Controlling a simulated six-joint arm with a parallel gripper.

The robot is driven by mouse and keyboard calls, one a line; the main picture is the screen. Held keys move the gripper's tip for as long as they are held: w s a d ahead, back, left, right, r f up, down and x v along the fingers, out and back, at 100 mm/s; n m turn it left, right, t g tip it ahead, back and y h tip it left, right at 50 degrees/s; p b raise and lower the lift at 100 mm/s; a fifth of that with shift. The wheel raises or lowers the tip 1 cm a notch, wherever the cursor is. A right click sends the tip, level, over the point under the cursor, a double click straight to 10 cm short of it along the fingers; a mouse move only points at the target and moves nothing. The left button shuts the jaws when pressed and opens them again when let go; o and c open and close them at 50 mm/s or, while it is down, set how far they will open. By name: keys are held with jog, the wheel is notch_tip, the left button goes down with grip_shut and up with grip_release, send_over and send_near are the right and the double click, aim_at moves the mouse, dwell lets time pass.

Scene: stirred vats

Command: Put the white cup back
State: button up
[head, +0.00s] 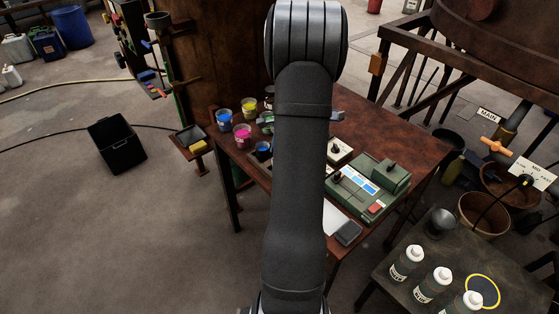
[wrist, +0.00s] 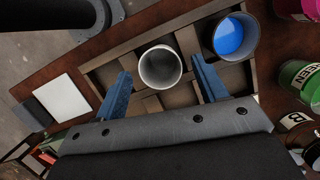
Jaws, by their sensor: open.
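The white cup (wrist: 160,66) shows in the wrist view from above, with a pale rim and a grey, seemingly empty inside. It stands at a divided wooden tray (wrist: 100,74); I cannot tell how deep it sits in a compartment. My gripper (wrist: 161,68) is open, with one blue finger on each side of the cup and a visible gap to both. A cup of blue paint (wrist: 235,38) stands at the tray just right of it. In the head view my own arm hides the gripper, the white cup and most of the tray.
Pink (head: 242,136) and yellow (head: 250,108) paint cups stand on the rusty table (head: 405,135). A green paint container (wrist: 299,80) is close to the right in the wrist view. A green control box (head: 365,190) occupies the table's right part. A white sheet (wrist: 62,98) lies left of the tray.

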jog(key=v, duration=0.9)
jog(key=x, duration=1.2)
jog(key=shift+f, duration=0.15)
notch_tip(320, 180, up, 3)
jog(key=shift+f, duration=0.2)
jog(key=shift+r, duration=0.65)
